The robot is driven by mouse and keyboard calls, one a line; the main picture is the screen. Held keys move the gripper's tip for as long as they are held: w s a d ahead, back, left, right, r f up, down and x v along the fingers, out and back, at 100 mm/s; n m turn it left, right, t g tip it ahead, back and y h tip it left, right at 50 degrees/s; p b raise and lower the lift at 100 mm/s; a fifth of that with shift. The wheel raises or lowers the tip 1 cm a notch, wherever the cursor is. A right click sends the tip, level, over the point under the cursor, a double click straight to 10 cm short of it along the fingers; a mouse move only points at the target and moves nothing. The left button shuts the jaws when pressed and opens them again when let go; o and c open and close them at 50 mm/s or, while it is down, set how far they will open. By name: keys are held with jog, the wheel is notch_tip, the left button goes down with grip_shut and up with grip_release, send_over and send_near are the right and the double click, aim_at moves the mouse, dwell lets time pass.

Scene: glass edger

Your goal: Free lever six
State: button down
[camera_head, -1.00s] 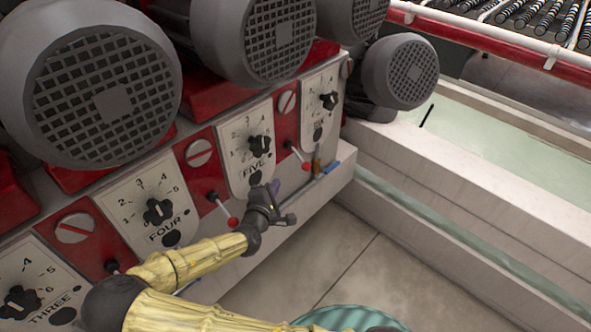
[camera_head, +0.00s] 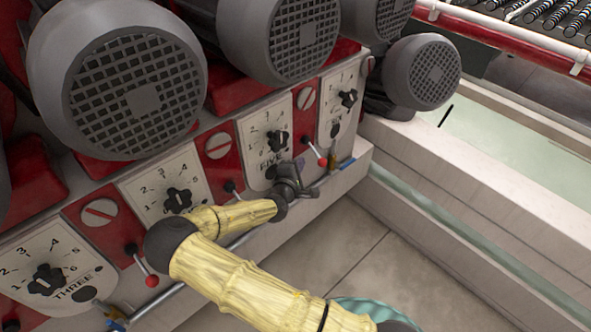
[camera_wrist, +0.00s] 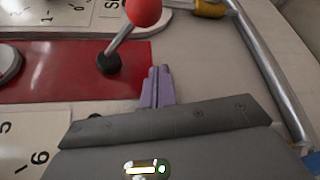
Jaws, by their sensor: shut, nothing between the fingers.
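The lever between the FIVE and SIX dials, which I take for lever six, has a red ball (camera_head: 322,161) on a thin stem from a black base. In the wrist view its ball (camera_wrist: 143,12) is at the top, with the stem slanting down-left to the base on the red panel. My gripper (camera_head: 300,163) is beside this lever, on its FIVE side. Its purple fingers (camera_wrist: 158,86) are shut and empty, just right of the black base and apart from the stem. The SIX dial (camera_head: 348,98) is behind the lever; its label is hidden in the head view.
A metal rail (camera_wrist: 270,70) runs along the panel's front, with a yellow fitting (camera_wrist: 210,9) near the ball. Another red-ball lever (camera_head: 152,281) stands by dial THREE. Large grey motors (camera_head: 290,40) overhang the panel.

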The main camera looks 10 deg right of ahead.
aim_at(318, 157)
jog(key=d, duration=0.1)
jog(key=s+d+p, duration=0.1)
jog(key=d+r+p, duration=0.1)
jog(key=shift+s+d+r, duration=0.1)
jog(key=shift+s+d, duration=0.15)
jog(key=shift+d, duration=0.05)
jog(key=shift+r+p, duration=0.1)
jog(key=shift+p, duration=0.2)
jog(key=shift+n, duration=0.3)
